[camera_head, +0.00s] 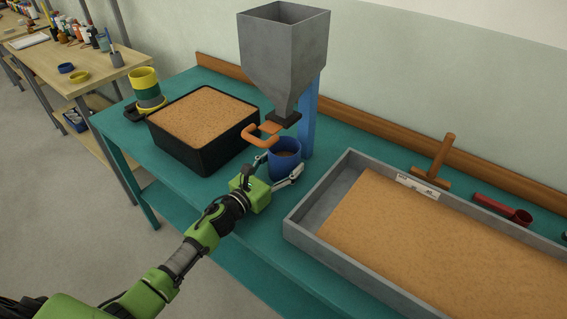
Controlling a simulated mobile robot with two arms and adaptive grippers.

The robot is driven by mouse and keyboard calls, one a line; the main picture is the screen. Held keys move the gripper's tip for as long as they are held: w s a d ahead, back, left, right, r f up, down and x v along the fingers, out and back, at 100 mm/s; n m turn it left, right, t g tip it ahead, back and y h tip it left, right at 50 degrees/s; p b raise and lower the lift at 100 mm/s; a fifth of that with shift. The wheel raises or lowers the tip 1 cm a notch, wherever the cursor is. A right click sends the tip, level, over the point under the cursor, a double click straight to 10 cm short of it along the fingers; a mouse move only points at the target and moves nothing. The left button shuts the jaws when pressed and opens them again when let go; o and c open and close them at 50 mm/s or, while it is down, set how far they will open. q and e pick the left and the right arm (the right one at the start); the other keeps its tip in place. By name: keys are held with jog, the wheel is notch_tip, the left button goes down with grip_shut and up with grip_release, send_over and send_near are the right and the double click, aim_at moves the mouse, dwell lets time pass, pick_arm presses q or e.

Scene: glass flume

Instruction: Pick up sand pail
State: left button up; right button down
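The sand pail looks to be the small blue pail (285,165), upright on the teal bench under the hopper's spout. Something brownish shows inside it; I cannot tell how full it is. My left gripper (279,167) is at the pail's near side with its fingers spread wide. One finger is by the pail's left side and the other by its lower right side. I see no clear grip, and contact is hard to tell. My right gripper is not in view.
A grey hopper (284,45) with an orange handle (262,134) hangs over the pail, on a blue post (309,118). A black sand-filled bin (208,158) stands left, a grey sand tray (350,267) right. Yellow and green stacked cups (146,85) stand at far left.

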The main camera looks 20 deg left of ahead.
aim_at(293, 143)
pick_arm(q)
jog(key=shift+r, duration=0.15)
jog(key=shift+r, duration=0.35)
jog(key=shift+r+p, duration=0.3)
jog(key=shift+r, duration=1.05)
jog(key=b+v, duration=0.3)
jog(key=v, duration=1.1)
jog(key=shift+f, duration=0.15)
jog(key=shift+b+v, duration=0.45)
jog(key=shift+v, duration=1.35)
jog(key=shift+s+a, duration=0.1)
jog(key=shift+s, duration=0.05)
